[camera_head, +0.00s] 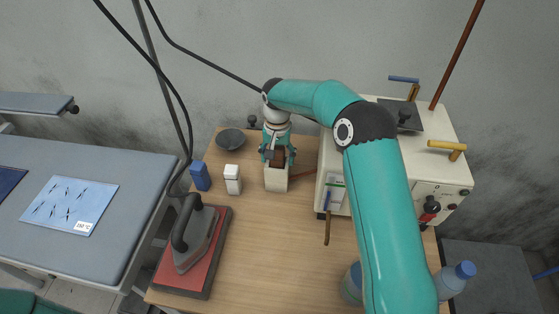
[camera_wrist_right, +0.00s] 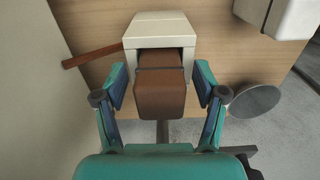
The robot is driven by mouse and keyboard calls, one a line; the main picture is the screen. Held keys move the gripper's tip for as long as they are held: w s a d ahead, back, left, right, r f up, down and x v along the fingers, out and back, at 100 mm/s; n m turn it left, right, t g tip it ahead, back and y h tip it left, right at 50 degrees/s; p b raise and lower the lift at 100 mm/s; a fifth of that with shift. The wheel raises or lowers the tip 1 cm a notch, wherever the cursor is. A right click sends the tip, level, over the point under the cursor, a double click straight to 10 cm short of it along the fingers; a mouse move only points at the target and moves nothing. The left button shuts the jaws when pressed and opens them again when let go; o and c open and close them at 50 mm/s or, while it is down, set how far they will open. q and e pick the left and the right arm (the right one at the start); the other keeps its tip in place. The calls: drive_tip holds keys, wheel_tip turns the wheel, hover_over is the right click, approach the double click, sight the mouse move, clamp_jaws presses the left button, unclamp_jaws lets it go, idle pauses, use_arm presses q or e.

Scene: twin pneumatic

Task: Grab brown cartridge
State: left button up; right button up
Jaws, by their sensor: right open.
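The brown cartridge (camera_wrist_right: 161,92) sticks out of a cream holder (camera_wrist_right: 160,32) in the right wrist view. In the head view the cartridge (camera_head: 278,159) shows as a dark brown piece at the top of the cream holder (camera_head: 276,180). My right gripper (camera_wrist_right: 160,88) is open, with one finger on each side of the cartridge and a visible gap on both sides. In the head view my right gripper (camera_head: 278,156) is over the holder and partly hides the cartridge. My left gripper is not seen.
A white box (camera_head: 232,179) and a blue box (camera_head: 200,176) stand left of the holder. A dark bowl (camera_head: 230,139) is behind them. An iron (camera_head: 194,240) rests on a red pad at left. A cream machine (camera_head: 430,160) stands close on the right. The table's front middle is clear.

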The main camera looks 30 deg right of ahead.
drive_tip(key=c, duration=1.3)
drive_tip(key=shift+c, duration=0.2)
drive_tip(key=shift+r, duration=0.15)
